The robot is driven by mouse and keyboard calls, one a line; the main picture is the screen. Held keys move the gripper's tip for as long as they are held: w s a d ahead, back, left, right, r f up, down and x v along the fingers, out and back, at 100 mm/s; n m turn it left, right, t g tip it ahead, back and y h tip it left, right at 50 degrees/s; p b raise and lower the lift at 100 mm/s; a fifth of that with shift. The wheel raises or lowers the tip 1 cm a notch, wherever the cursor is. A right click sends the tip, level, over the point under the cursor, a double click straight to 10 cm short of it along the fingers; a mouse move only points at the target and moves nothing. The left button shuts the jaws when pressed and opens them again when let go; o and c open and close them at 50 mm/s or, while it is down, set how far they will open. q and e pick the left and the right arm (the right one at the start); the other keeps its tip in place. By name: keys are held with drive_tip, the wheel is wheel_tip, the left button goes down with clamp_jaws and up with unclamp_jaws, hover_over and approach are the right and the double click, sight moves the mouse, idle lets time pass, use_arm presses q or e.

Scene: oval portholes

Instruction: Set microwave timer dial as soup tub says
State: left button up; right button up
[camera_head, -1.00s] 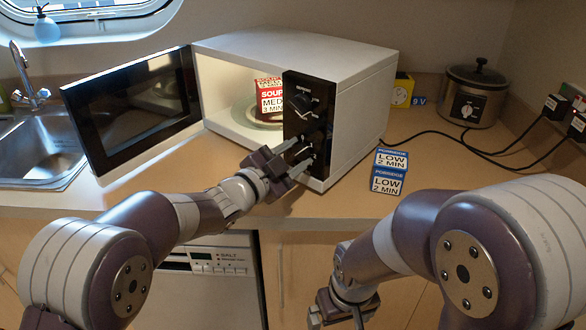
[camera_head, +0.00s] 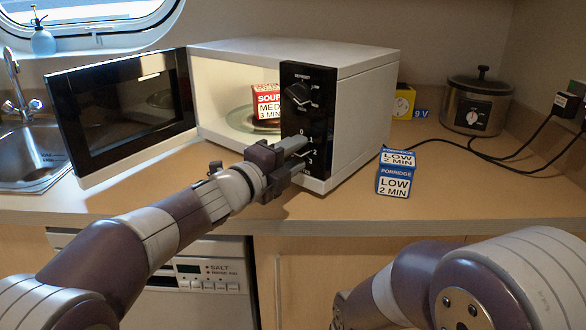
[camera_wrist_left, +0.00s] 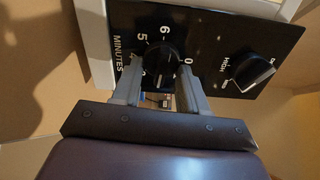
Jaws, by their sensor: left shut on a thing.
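The microwave (camera_head: 365,110) stands on the counter with its door (camera_head: 120,110) open. A red and white soup tub (camera_head: 267,108) inside reads "SOUP MED 3 MIN". My left gripper (camera_head: 302,146) is at the lower part of the black control panel. In the left wrist view, its fingers (camera_wrist_left: 160,78) are shut on the black timer dial (camera_wrist_left: 160,58), one on each side. The MINUTES scale shows 4, 5, 6 and 0 around it; I cannot tell the dial's setting. The upper power dial (camera_head: 302,94) is free and also shows in the wrist view (camera_wrist_left: 250,68). My right gripper is not in view.
A blue and white porridge tub (camera_head: 395,174) reading "LOW 2 MIN" stands right of the microwave. Behind it are a yellow box (camera_head: 403,102) and a slow cooker (camera_head: 477,104) with black cables. A sink (camera_head: 30,150) is at left. The front counter is clear.

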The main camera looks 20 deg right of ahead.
use_arm(q)
drive_tip(key=m+b, duration=0.1)
drive_tip(key=m, duration=0.1)
drive_tip(key=m+b, duration=0.2)
drive_tip(key=shift+f, duration=0.4)
drive_tip(key=shift+w+a+m+b, duration=0.1)
drive_tip(key=shift+m+b, duration=1.05)
drive_tip(key=shift+m, duration=0.65)
drive_tip(key=o, duration=1)
drive_tip(key=shift+r, duration=0.1)
drive_tip(key=v, duration=1.2)
drive_tip(key=shift+s+a, duration=0.2)
drive_tip(key=shift+a, duration=0.05)
